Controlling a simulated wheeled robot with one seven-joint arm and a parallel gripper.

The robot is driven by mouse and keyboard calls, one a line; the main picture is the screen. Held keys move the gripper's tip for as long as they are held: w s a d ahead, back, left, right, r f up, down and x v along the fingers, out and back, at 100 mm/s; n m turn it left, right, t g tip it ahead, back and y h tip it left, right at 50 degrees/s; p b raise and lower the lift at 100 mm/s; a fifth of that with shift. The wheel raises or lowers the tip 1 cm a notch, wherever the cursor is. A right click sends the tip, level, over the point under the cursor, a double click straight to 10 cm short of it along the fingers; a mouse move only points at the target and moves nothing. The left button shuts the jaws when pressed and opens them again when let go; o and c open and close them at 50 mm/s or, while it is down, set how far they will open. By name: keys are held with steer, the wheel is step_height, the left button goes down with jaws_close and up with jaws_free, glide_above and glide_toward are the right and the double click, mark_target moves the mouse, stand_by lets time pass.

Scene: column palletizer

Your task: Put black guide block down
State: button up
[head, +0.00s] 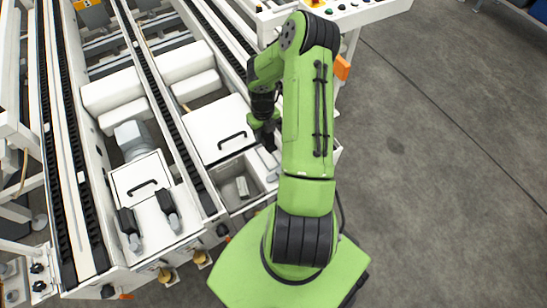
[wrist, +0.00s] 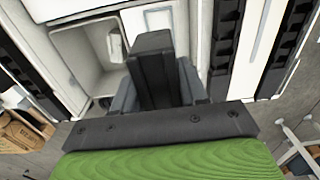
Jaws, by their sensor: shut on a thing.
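The black guide block (wrist: 152,58) stands up between the jaws of my gripper (wrist: 156,84) in the wrist view. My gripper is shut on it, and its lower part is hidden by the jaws. In the head view my gripper (head: 267,140) hangs beside the right end of the white cover, just above and right of a grey open bin. I cannot tell whether the block touches a surface.
The open bin (head: 228,170) holds a light grey piece (head: 242,187); the bin also shows in the wrist view (wrist: 72,62). A white cover with a black handle (head: 218,130) adjoins it. Conveyor rails (head: 178,130) run alongside. Open floor (head: 440,150) lies to the right.

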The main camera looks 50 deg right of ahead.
step_height(320, 180, down, 10)
steer(key=b, duration=0.3)
steer(key=shift+s+d+b, duration=0.1)
steer(key=shift+d+b, duration=0.05)
steer(key=shift+b, duration=0.2)
steer(key=shift+f+b, duration=0.35)
steer(key=shift+f, duration=0.25)
steer(key=o, duration=1.2)
